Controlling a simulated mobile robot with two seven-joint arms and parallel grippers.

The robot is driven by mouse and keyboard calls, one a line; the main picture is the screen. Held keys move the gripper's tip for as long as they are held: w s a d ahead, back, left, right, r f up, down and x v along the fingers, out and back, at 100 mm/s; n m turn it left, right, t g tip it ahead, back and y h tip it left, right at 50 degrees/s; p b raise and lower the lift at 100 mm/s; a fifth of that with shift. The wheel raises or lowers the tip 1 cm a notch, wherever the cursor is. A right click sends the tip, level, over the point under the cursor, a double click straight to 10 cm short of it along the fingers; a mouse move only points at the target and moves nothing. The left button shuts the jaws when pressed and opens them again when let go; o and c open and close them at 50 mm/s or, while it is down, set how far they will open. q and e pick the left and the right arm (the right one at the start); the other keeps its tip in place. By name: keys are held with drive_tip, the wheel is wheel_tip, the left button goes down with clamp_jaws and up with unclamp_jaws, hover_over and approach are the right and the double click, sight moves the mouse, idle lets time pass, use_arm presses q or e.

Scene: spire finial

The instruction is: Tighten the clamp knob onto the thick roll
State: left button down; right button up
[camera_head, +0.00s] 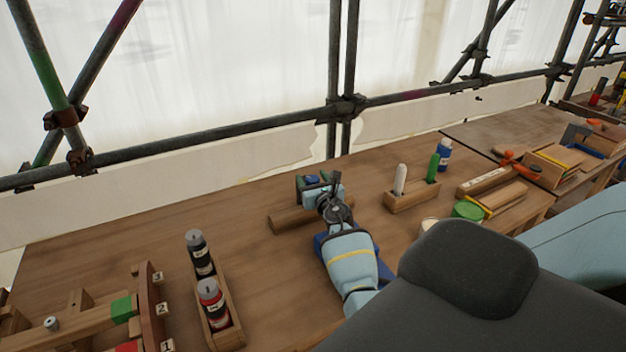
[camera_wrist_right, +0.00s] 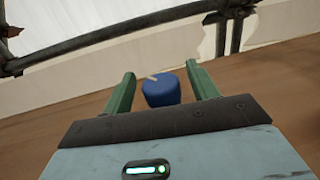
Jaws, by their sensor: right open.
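A blue clamp knob (camera_wrist_right: 161,90) with a pale mark on its top sits between the two green fingers of my right gripper (camera_wrist_right: 161,84) in the wrist view. The fingers are open, with a gap visible on both sides of the knob. The clamp body is mostly hidden. My left gripper is not in view.
A wooden tray (camera_head: 225,338) with dark and red bottles stands left of my arm. A wooden holder (camera_head: 412,197) with white and green sticks stands right, near a blue bottle (camera_head: 443,155). Scaffold poles (camera_head: 340,106) run behind the table. Bare tabletop lies left of the roll.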

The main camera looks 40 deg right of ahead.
drive_tip(key=c, duration=1)
drive_tip(key=shift+h, duration=0.3)
